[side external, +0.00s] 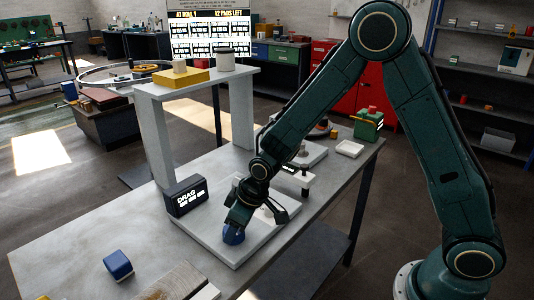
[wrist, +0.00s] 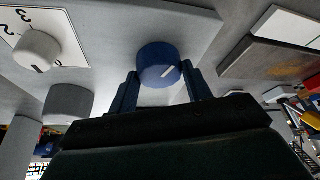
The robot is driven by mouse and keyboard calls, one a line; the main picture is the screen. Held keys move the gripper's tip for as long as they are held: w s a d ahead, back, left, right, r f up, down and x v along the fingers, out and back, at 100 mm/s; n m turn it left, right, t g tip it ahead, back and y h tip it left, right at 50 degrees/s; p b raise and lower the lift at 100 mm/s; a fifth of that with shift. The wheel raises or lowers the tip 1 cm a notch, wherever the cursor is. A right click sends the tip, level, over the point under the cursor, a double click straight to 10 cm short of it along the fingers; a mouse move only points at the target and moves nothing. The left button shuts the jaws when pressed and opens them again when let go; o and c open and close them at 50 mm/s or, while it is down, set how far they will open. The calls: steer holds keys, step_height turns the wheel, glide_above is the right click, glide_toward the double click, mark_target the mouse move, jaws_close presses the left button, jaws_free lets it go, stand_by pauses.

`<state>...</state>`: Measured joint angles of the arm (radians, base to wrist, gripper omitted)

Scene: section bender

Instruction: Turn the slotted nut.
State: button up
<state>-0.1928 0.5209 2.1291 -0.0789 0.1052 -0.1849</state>
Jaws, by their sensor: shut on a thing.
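A round blue knob (wrist: 158,62) with a short white line on its end face shows in the wrist view. Its lower part shows in the side view as a blue piece (side external: 233,236) on the pale base plate (side external: 205,240). The white line may be the slot; I cannot tell for sure that this is the slotted nut. My gripper (wrist: 160,82) is shut on the knob, one finger on each side. In the side view my gripper (side external: 240,222) points down over the plate and hides much of the knob.
A black box (side external: 186,197) lettered DRAG stands left of my gripper. A white dial knob (wrist: 37,50) with numbers and a grey cylinder (wrist: 68,102) are close by. A raised shelf (side external: 200,83) stands behind. A blue block (side external: 118,265) lies front left, with free bench around it.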

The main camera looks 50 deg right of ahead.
steer(key=shift+a+m+h, duration=0.1)
steer(key=shift+m+h, duration=0.5)
steer(key=shift+m, duration=0.8)
steer(key=o, duration=1)
steer(key=shift+c, duration=0.2)
steer(key=shift+r, duration=0.1)
steer(key=v, duration=1.3)
steer(key=shift+s+r, duration=0.2)
steer(key=shift+s, duration=0.1)
